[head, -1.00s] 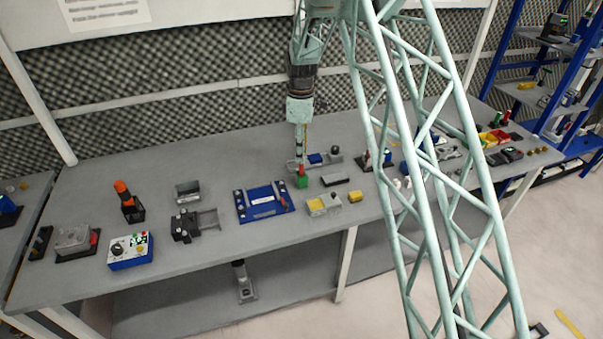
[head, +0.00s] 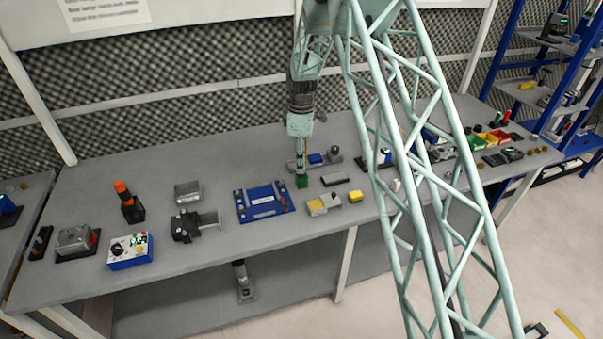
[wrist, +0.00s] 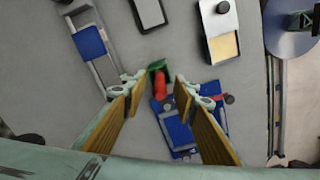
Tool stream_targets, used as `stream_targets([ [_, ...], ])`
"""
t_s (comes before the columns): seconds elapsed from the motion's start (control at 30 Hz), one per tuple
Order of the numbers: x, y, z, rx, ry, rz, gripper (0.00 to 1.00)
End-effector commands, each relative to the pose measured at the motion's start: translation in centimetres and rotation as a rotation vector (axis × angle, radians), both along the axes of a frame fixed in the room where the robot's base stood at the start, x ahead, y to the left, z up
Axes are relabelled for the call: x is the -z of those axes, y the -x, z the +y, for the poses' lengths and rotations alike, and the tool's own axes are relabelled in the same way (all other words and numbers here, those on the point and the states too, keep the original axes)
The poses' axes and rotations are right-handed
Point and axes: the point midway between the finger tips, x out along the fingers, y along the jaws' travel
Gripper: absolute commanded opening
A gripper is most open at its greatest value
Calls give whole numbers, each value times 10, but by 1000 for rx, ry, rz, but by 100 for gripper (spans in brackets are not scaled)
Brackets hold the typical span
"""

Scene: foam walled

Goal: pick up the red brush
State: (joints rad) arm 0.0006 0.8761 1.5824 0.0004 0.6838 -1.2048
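The red brush (wrist: 163,82) shows in the wrist view as a short red upright piece at a small green block (wrist: 156,66). The green block also shows on the bench in the head view (head: 302,182). There my gripper (head: 302,173) is directly above it and hides the red part. In the wrist view my gripper (wrist: 158,82) is open, with one finger on each side of the brush. Gaps show between the fingers and the brush. The brush's lower end cannot be made out.
A blue plate fixture (head: 264,203) lies close to the left. A grey rail with a blue block (head: 316,159) lies behind. A dark grey block (head: 335,179) and a tray with a yellow pad (head: 317,206) are close to the right. The grey bench (head: 226,256) has a free strip in front.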

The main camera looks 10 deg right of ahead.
Motion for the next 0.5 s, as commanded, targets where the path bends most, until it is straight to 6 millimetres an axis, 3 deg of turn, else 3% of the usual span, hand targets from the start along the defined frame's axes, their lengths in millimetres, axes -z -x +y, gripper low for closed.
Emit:
stream_targets([
  [0.43, -1, 0, 0, 0, 0, 0, 26],
  [0.5, -1, 0, 0, 0, 0, 0, 20],
])
